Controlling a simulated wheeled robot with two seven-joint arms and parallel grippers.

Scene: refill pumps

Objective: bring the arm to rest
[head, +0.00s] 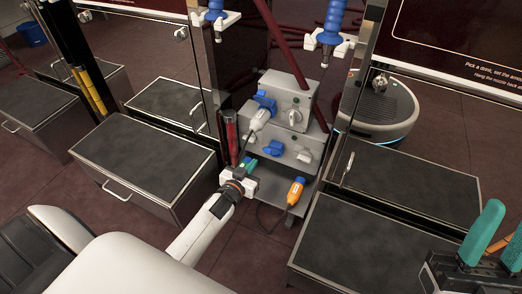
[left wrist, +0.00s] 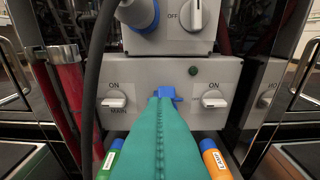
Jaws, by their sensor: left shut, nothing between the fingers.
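My left gripper (head: 252,166) is in front of the grey control box (head: 292,118), low and left of its middle. In the left wrist view its teal fingers (left wrist: 160,135) are pressed together with nothing between them. Their tips point at a blue fitting (left wrist: 168,92) between two white knobs; I cannot tell if they touch it. A green plug (left wrist: 110,158) lies left of the fingers and an orange plug (left wrist: 215,160) right of them. My right gripper (head: 507,222), partly cut off at the right edge, shows two teal fingers apart, with no object visible between them.
A grey plug with a blue collar (head: 265,103) sits in the upper box. Blue nozzles (head: 332,22) hang above. Dark-topped cabinets (head: 145,160) stand left, with another (head: 365,240) at right. A round grey machine (head: 385,105) stands behind. A red tube (left wrist: 72,95) is beside the box.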

